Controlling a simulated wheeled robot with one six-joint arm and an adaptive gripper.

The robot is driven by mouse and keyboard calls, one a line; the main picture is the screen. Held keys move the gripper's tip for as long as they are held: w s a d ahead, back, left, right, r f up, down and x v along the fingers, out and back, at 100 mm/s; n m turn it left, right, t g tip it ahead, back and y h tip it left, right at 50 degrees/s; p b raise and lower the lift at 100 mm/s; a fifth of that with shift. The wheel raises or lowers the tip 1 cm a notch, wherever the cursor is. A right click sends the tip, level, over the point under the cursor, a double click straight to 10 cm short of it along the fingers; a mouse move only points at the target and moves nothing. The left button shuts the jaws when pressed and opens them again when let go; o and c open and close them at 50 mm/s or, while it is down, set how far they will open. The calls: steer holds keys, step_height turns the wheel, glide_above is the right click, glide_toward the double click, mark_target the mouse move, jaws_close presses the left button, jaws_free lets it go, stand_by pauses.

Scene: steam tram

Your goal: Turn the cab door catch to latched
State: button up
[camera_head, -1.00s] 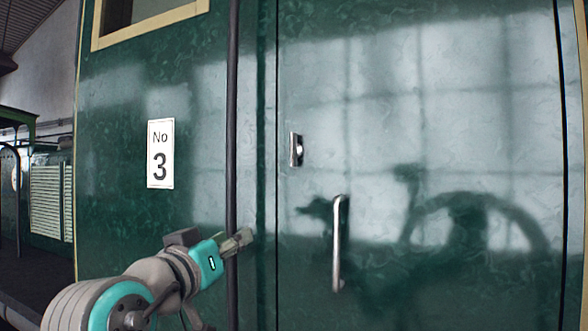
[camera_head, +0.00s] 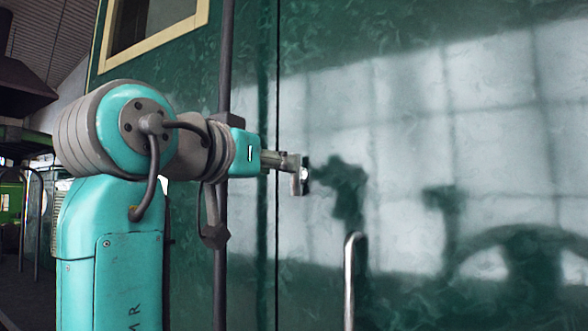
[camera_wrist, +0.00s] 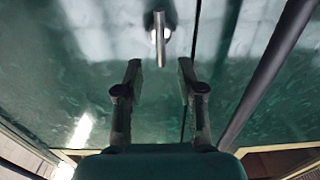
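The cab door catch (camera_head: 305,175) is a small metal plate with a handle on the green cab door (camera_head: 420,140). In the head view my gripper (camera_head: 290,165) is right at the catch and partly hides it. In the wrist view the catch (camera_wrist: 159,38) shows as a bright bar, upright in the picture, on a round base. My gripper (camera_wrist: 159,70) is open there, its two fingers apart with nothing between them. The bar lies just beyond the fingertips, roughly centred on the gap. I cannot tell whether a finger touches it.
A metal grab handle (camera_head: 350,280) stands out from the door below the catch. A dark vertical pole (camera_head: 224,75) runs left of the door seam, close to my arm. A yellow-framed window (camera_head: 150,25) is at upper left.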

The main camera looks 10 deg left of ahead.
mark_target(302, 186)
steer(key=x, duration=0.6)
steer(key=shift+w, duration=0.25)
jaws_close()
